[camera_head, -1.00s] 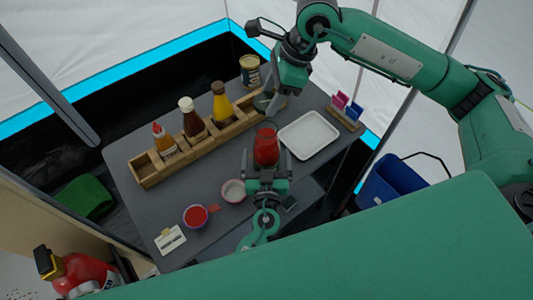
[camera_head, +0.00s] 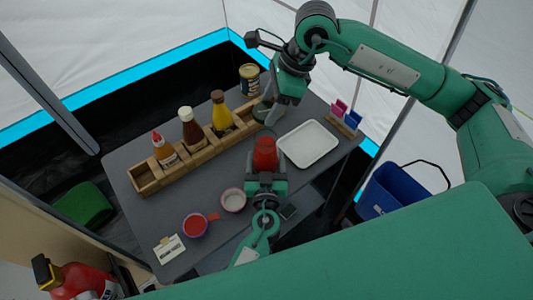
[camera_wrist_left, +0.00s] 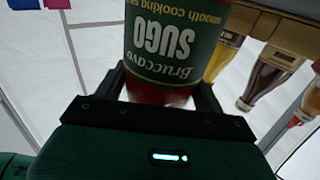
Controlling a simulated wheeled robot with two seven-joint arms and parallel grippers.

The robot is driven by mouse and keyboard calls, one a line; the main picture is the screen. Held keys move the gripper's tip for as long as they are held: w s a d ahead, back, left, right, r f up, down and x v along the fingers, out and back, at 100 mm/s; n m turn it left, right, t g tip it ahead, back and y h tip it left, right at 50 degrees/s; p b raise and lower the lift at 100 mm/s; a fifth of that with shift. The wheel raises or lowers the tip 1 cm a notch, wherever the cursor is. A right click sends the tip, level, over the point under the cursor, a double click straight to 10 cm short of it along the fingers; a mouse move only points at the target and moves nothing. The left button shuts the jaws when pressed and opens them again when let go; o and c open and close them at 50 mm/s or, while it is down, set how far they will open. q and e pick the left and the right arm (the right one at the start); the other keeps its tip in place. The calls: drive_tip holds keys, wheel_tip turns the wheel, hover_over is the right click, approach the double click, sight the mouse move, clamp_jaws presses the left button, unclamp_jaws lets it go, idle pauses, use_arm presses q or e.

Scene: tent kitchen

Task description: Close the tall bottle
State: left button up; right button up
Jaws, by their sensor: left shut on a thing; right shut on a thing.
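The tall bottle, a red sauce bottle (camera_head: 265,154) with a green SUGO label, stands near the table's middle in the head view. My left gripper (camera_head: 265,178) is shut around the bottle from the front. My right gripper (camera_head: 272,120) reaches down from above, its fingertips just above and behind the bottle's top. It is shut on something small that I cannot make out. Whether that thing touches the bottle's mouth is hidden.
A wooden rack (camera_head: 145,180) with several sauce bottles runs behind on the left, and a tin (camera_head: 249,78) stands behind it. A white tray (camera_head: 308,143) lies right of the bottle. A red bowl (camera_head: 195,225) and a pale bowl (camera_head: 233,200) are at front left.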

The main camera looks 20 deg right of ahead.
drive_tip(key=shift+f, duration=2.4)
drive_tip(key=shift+f, duration=0.85)
drive_tip(key=shift+f, duration=0.55)
